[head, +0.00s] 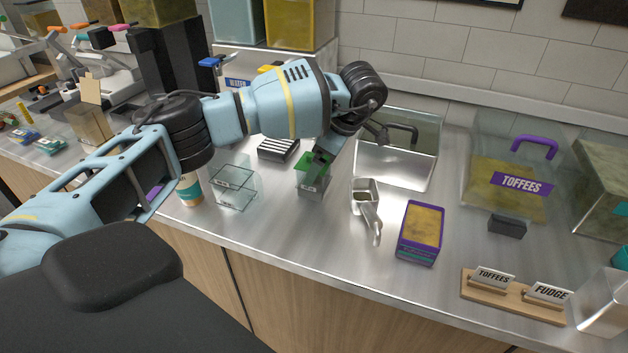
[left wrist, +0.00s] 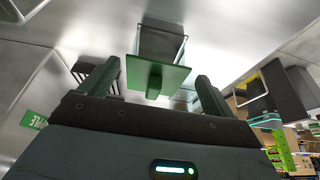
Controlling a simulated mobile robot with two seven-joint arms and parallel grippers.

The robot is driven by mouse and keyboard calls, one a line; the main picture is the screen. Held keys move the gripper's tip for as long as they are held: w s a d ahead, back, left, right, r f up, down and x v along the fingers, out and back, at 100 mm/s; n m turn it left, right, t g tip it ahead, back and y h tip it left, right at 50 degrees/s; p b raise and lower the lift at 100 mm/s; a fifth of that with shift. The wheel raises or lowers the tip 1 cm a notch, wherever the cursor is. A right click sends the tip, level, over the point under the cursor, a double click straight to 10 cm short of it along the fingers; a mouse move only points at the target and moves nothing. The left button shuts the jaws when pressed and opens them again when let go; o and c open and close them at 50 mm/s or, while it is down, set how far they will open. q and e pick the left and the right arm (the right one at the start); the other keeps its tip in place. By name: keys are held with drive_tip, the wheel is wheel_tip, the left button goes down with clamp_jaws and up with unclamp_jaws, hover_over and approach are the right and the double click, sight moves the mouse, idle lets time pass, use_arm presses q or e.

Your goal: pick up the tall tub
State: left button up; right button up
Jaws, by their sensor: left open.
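A clear, upright tub with a green lid (head: 312,186) stands on the steel counter, partly hidden by my left gripper (head: 320,156). In the left wrist view, the square green lid (left wrist: 172,76) with its raised green knob lies between and just beyond the two fingers of my left gripper (left wrist: 157,80). The clear body of the tub (left wrist: 160,42) shows behind the lid. The fingers are open, with a gap to the knob on both sides; I see no contact. My right gripper is not in view.
Close by stand two clear boxes (head: 234,185), a black striped block (head: 278,149), a metal scoop (head: 366,198) and a purple tub (head: 421,232). A large toffee bin (head: 505,185) and a wooden sign holder (head: 513,297) are to the right.

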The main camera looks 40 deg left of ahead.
use_arm(q)
drive_tip(key=x, duration=0.3)
drive_tip(key=shift+w+a+f, duration=0.2)
drive_tip(key=shift+a, duration=0.1)
drive_tip(key=shift+a+f, duration=0.1)
drive_tip(key=shift+f, duration=0.15)
drive_tip(key=shift+c, duration=1.3)
drive_tip(key=c, duration=0.9)
drive_tip(key=shift+r, duration=0.1)
